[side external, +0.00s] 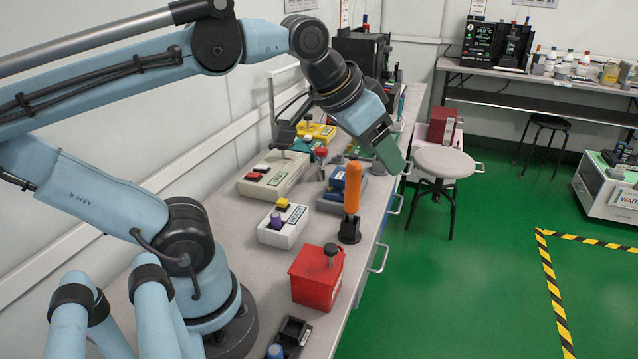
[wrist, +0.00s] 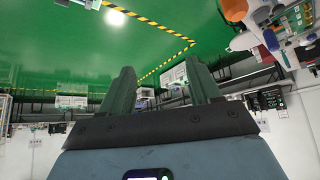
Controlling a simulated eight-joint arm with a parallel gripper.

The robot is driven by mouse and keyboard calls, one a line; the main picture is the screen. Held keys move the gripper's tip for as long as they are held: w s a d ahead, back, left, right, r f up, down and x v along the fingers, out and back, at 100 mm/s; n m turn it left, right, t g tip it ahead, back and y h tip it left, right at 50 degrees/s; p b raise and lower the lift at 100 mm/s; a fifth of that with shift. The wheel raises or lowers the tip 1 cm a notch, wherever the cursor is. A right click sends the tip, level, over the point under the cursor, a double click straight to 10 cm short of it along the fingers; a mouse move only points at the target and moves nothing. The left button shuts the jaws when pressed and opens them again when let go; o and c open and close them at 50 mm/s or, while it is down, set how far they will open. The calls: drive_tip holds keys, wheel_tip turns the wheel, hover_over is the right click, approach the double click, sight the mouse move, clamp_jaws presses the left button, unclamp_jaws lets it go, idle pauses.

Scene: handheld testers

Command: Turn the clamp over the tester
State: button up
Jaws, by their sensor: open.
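An upright orange handle on a black base, which looks like the clamp (side external: 352,190), stands near the bench's front edge. Several handheld testers lie around it: a white one (side external: 280,232) with a yellow and a purple knob, a blue one (side external: 331,203) just behind the clamp, and a beige one (side external: 267,187) with a red button. Which tester the clamp belongs to I cannot tell. My gripper (side external: 392,155) is above and to the right of the clamp, apart from it, near the bench edge. In the wrist view my gripper (wrist: 162,88) has its fingers spread with nothing between them.
A red box (side external: 316,279) with a black knob stands in front of the clamp. A black holder (side external: 293,336) lies at the near end. A yellow tester (side external: 317,132) is farther back. A round stool (side external: 444,161) stands beyond the bench; the green floor right of it is open.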

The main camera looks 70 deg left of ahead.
drive_tip(key=w+a+r+n+g+y, duration=0.2)
drive_tip(key=w+a+n, duration=0.35)
drive_tip(key=a, duration=0.35)
drive_tip(key=n+g+y, duration=0.2)
drive_tip(key=n+g, duration=0.3)
drive_tip(key=n, duration=0.7)
hover_over(321, 149)
drive_tip(key=d, duration=0.5)
wheel_tip(321, 149, down, 2)
drive_tip(key=shift+y, duration=0.3)
drive_tip(key=x, duration=0.5)
drive_tip(key=d+x, duration=0.1)
drive_tip(key=x, duration=0.5)
drive_tip(key=d+f+x, duration=0.1)
drive_tip(key=x, duration=0.5)
drive_tip(key=shift+d, duration=0.1)
drive_tip(key=c, duration=1)
